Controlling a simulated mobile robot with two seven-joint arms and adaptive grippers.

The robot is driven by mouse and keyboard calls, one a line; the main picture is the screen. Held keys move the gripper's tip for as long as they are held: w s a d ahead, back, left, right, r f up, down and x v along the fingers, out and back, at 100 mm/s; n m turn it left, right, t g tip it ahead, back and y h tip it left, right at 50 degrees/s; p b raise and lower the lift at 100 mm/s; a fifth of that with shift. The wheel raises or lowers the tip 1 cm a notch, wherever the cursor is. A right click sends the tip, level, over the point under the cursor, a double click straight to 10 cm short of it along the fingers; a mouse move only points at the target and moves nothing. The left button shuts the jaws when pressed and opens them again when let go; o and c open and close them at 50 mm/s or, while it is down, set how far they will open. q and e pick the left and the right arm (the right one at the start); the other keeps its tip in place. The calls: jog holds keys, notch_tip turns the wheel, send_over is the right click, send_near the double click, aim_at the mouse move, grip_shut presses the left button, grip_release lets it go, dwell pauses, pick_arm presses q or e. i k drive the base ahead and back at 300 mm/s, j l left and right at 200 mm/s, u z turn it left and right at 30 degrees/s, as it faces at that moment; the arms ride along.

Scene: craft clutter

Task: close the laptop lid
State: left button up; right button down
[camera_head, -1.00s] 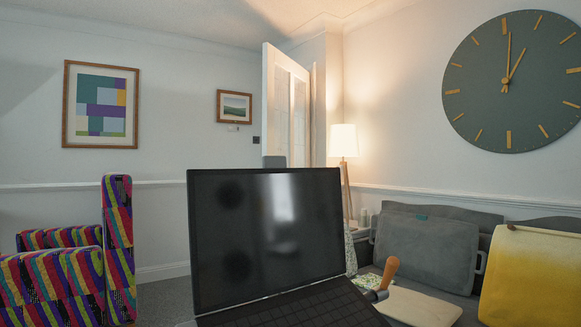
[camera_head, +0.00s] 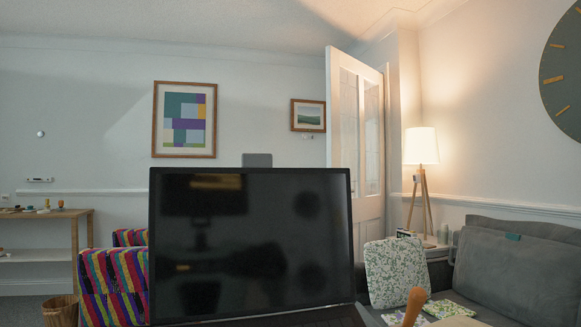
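The laptop (camera_head: 250,245) stands open in the lower middle of the head view, its black screen upright and facing me. A strip of its dark base (camera_head: 300,318) shows at the bottom edge. The screen is dark and carries reflections. Neither of my grippers is in view.
A wooden handle (camera_head: 414,305) stands up right of the laptop, near patterned items (camera_head: 450,308). A grey sofa (camera_head: 520,270) is at the right. A colourful striped chair (camera_head: 112,285) and a wooden side table (camera_head: 50,214) are at the left. A lamp (camera_head: 421,148) stands behind.

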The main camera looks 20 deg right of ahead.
aim_at(255, 238)
jog(key=l+u, duration=0.15)
jog(key=l, duration=0.4)
jog(key=k+l+u, duration=0.15)
jog(key=l, duration=0.4)
jog(key=k+l, duration=0.15)
jog(key=l, duration=0.15)
jog(key=k+l, duration=0.1)
jog(key=l, duration=0.25)
jog(key=i+j+u, duration=0.3)
jog(key=i+l, duration=0.05)
jog(key=i, duration=0.05)
